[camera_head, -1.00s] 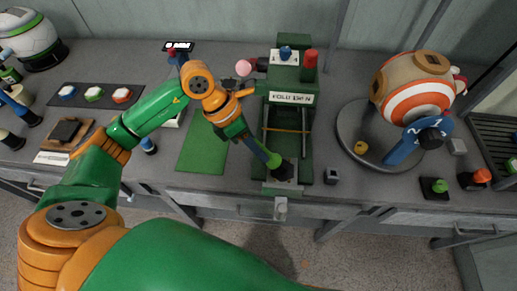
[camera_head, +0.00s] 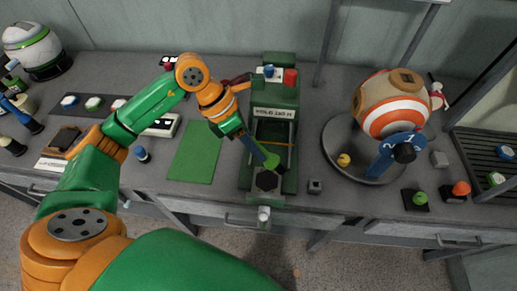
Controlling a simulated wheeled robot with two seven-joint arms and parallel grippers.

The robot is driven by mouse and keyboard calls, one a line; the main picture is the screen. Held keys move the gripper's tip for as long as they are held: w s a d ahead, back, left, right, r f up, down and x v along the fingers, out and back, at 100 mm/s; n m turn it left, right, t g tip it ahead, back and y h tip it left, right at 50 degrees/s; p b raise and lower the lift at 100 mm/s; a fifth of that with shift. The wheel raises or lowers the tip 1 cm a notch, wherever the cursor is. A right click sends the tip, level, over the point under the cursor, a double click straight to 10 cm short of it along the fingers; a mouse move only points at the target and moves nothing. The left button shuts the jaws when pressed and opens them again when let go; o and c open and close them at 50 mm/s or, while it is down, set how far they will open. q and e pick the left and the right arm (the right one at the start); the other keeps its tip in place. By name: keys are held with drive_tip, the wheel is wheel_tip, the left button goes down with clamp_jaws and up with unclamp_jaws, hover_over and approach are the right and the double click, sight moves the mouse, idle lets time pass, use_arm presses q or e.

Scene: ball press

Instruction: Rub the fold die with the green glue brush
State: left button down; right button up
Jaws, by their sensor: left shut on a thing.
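My left gripper (camera_head: 238,131) is shut on the green glue brush (camera_head: 271,161) and reaches over the front of the green press from the left. The brush slants down to the right, with a bluish shaft and a green lower end. Just below it, at the front of the press, is a dark hexagonal face on a grey block (camera_head: 266,181), which looks like the fold die. The green end appears just above the die's far edge; I cannot tell whether they touch. My right gripper is out of view.
The green press (camera_head: 274,112) has upright side walls with red and blue knobs on top. A green mat (camera_head: 195,152) lies left of it. A striped ball (camera_head: 394,104) sits on a round grey base at right. A small dark block (camera_head: 314,186) stands near the front edge.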

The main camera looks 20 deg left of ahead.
use_arm(q)
drive_tip(key=shift+r+p, duration=0.55)
drive_tip(key=shift+r, duration=0.65)
drive_tip(key=shift+d, duration=0.15)
